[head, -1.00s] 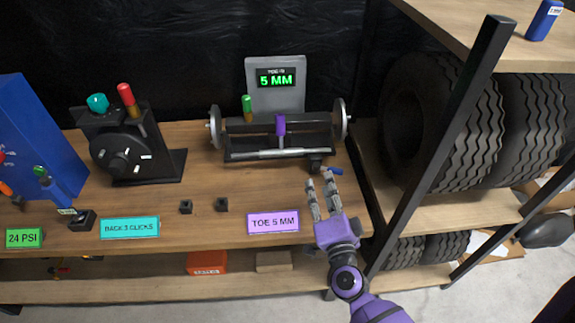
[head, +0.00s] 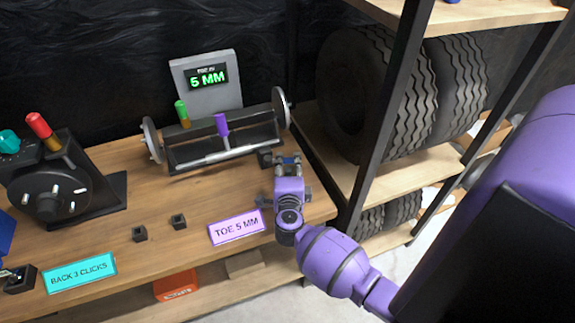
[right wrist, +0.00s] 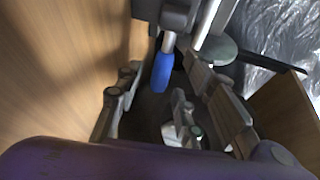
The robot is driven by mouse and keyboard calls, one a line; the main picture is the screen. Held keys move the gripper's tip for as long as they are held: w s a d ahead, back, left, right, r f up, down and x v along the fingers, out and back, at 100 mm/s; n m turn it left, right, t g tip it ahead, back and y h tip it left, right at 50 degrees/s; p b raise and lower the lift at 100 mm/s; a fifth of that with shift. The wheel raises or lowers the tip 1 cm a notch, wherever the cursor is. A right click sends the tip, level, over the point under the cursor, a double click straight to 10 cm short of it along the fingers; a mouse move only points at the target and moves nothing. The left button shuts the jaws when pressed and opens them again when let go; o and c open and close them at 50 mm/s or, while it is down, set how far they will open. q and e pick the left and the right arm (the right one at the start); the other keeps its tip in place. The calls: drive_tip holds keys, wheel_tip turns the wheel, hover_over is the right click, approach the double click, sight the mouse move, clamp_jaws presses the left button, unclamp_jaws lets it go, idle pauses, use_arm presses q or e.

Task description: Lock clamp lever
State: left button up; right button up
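The toe gauge fixture (head: 228,151) stands on the bench, with a purple knob (head: 222,125), a green knob (head: 182,112) and a lit display (head: 207,77) reading 5 MM. The clamp lever's blue handle (right wrist: 162,72) shows in the right wrist view, hanging on a metal rod just ahead of and between my right gripper's fingers. My right gripper (head: 287,160) is at the fixture's right end, near a small black block (head: 265,158). In the right wrist view its fingers (right wrist: 155,110) are apart, with no clear contact on the handle. In the head view the gripper mostly hides the lever. My left gripper is out of view.
A shelf rack with large tires (head: 372,95) and a black upright post (head: 385,115) stands close on the right. A black device with a red knob (head: 38,125) stands left.

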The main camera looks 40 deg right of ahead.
drive_tip(key=shift+w+d, duration=0.2)
drive_tip(key=shift+w, duration=0.05)
clamp_jaws()
drive_tip(key=shift+s+a+f+m+g+h, duration=0.1)
drive_tip(key=shift+s+a+m+g+h, duration=0.15)
drive_tip(key=shift+a+m+g+h, duration=0.35)
drive_tip(key=shift+d, duration=0.15)
unclamp_jaws()
drive_tip(key=v, duration=1.2)
drive_tip(key=shift+w, duration=0.1)
